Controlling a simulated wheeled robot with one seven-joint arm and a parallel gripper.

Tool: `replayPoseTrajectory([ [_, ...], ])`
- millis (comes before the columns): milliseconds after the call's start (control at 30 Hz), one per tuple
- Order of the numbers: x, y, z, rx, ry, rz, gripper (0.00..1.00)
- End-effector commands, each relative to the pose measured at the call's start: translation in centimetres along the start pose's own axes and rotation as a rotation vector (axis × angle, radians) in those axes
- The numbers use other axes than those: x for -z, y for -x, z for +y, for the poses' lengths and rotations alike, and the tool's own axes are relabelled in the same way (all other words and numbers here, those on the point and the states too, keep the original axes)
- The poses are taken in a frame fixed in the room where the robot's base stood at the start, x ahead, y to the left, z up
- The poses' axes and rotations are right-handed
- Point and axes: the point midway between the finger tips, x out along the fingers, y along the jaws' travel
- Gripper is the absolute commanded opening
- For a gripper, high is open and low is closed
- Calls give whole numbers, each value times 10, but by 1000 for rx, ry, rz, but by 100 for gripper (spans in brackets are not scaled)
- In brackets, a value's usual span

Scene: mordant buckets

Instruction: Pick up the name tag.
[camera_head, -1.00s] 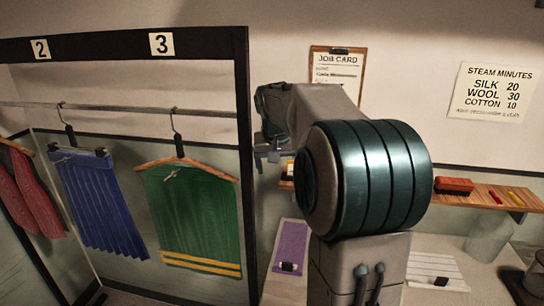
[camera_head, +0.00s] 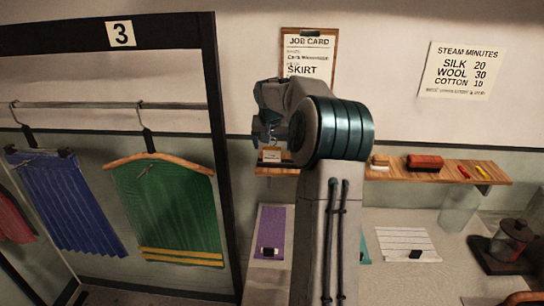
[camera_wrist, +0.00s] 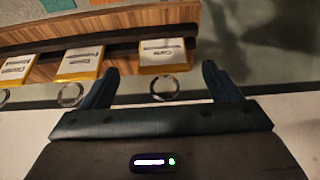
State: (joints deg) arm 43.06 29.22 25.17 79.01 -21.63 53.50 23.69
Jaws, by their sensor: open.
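In the wrist view several name tags sit in a row along a wooden shelf. Each has a white label with a name, a yellow edge and a metal ring hanging at the front. The rightmost name tag (camera_wrist: 163,54) appears to read "Carla", and its ring hangs between my fingers. My gripper (camera_wrist: 160,72) is open and empty, one finger to each side of that tag. In the head view my gripper (camera_head: 264,132) is just above a tag (camera_head: 272,155) at the shelf's left end. My arm hides other tags there.
The wall shelf (camera_head: 440,170) also carries a red-brown block (camera_head: 425,162) and small coloured sticks. A job card (camera_head: 308,55) hangs above, naming a skirt. A dark-framed rack (camera_head: 212,120) with hanging skirts stands close on the left. A purple cloth (camera_head: 271,222) lies below.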

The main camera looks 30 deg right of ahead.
Motion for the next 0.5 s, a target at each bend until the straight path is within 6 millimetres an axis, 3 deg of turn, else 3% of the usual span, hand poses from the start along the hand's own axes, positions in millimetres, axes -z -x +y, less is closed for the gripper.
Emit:
replayPoseTrajectory([
  [333,4,-43,-3,0,-2,-3,84],
  [500,4,-53,-3,0,-2,0,84],
])
